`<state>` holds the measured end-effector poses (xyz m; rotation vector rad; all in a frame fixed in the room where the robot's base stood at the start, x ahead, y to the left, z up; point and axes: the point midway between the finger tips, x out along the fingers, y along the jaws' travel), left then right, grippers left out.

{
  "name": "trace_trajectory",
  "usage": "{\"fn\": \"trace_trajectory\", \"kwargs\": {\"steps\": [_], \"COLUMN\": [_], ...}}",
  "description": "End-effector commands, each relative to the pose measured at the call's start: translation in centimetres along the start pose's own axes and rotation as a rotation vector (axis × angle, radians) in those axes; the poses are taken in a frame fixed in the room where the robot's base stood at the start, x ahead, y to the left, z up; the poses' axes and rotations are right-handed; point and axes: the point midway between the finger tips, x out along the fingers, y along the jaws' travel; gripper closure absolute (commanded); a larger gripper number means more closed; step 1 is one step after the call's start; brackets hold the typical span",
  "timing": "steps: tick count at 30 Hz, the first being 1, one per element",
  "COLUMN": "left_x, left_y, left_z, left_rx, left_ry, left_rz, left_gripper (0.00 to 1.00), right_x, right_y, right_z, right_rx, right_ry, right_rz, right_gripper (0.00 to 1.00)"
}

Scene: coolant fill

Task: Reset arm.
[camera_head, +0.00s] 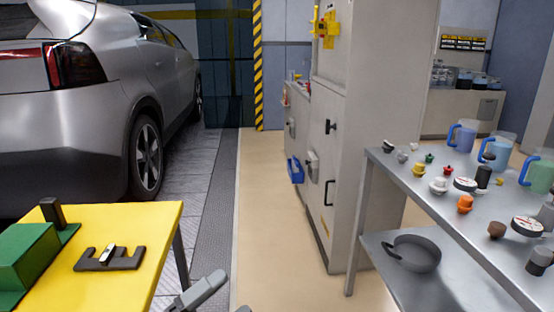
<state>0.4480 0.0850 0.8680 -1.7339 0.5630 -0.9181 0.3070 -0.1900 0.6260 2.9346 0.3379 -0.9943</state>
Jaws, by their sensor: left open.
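My left gripper (232,292) shows at the bottom edge, just right of the yellow table. One grey finger is clear, and only a small tip of the other shows. It is open, with nothing seen between the fingers. Most of its arm is cut off by the frame. My right gripper is not in view. On the metal bench at right stand a blue-handled jug (463,137), a second blue jug (494,153) and a green jug with a blue handle (538,175). Several small caps stand there too, including an orange one (465,204).
A yellow table (150,225) at left holds a green block (28,255) and a dark notched bracket (110,259). A silver car (95,105) stands behind it. A grey cabinet (355,140) stands at centre right. A dark pan (415,253) lies on the lower shelf. The middle floor is clear.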

Motion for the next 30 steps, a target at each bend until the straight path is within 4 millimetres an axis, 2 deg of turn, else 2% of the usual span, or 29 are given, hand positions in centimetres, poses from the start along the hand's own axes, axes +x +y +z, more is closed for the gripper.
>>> {"fn": "trace_trajectory", "kwargs": {"steps": [6, 11, 16, 20, 21, 22, 27, 30], "left_x": [-5.6, -11.6, -18.2, -23.1, -24.2, -23.3, -22.7, -22.5], "left_y": [5.0, 9.9, 14.7, 17.8, 18.1, 16.5, 13.7, 12.0], "left_z": [3.0, 3.5, 1.8, -0.9, -1.8, -1.6, -1.9, -2.1], "left_rx": [-0.488, -0.836, -1.152, -1.368, -1.421, -1.402, -1.379, -1.369], "left_ry": [-0.415, -0.723, -1.015, -1.224, -1.276, -1.258, -1.256, -1.259], "left_rz": [0.005, 0.024, 0.045, 0.06, 0.063, 0.059, 0.059, 0.058], "left_gripper": [0.1, 0.1, 0.1, 0.1, 0.1, 0.1, 0.1, 0.1], "right_x": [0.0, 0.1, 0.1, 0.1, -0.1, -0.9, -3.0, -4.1], "right_y": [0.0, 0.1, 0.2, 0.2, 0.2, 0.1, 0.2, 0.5], "right_z": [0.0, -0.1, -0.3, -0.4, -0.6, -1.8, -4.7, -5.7], "right_rx": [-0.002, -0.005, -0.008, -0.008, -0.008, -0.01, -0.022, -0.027], "right_ry": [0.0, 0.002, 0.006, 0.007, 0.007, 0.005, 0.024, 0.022], "right_rz": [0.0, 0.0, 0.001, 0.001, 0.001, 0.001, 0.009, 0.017], "right_gripper": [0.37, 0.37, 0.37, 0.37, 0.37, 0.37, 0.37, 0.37]}}
